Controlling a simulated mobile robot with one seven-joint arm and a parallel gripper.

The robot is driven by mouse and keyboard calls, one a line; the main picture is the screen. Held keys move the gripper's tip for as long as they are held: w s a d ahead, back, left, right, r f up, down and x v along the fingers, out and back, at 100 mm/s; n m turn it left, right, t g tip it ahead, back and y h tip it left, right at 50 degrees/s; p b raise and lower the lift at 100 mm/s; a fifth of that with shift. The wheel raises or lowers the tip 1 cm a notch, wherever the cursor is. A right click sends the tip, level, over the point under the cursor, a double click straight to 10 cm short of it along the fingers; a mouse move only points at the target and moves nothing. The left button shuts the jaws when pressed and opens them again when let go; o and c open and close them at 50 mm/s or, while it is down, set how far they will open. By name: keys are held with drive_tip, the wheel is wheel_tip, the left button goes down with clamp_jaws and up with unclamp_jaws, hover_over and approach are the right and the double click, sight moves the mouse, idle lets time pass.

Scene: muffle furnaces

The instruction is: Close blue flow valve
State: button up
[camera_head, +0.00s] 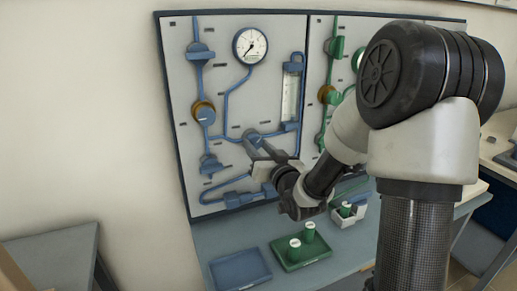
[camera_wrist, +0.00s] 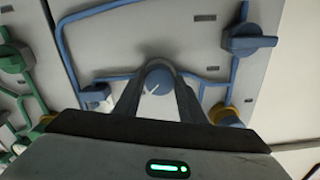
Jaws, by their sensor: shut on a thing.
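A round blue knob with a white pointer line (camera_wrist: 158,79) is on the grey wall panel (camera_head: 225,95) and sits between the fingers of my gripper (camera_wrist: 158,92) in the wrist view. The fingers are shut on its sides. The white line runs diagonally across the knob face. In the head view my gripper (camera_head: 262,147) reaches the middle of the blue piping, right of the brass-collared blue regulator (camera_head: 206,113). There the fingers and arm largely cover the knob.
Blue lever valves (camera_head: 199,51) (camera_head: 210,164) and a round gauge (camera_head: 250,45) are nearby on the panel. Green piping (camera_head: 329,70) lies to the right, partly behind my arm. Below, the bench holds a blue tray (camera_head: 240,270) and a green tray (camera_head: 300,252) with green-and-white containers.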

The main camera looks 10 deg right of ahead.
drive_tip(key=m, duration=0.4)
drive_tip(key=shift+r+m, duration=0.15)
drive_tip(key=shift+m, duration=0.15)
drive_tip(key=shift+a+r+m+p, duration=0.1)
drive_tip(key=shift+m+p, duration=0.45)
drive_tip(key=shift+m, duration=1.45)
drive_tip(key=o, duration=1)
drive_tip(key=shift+o, duration=0.2)
drive_tip(key=shift+f, duration=0.2)
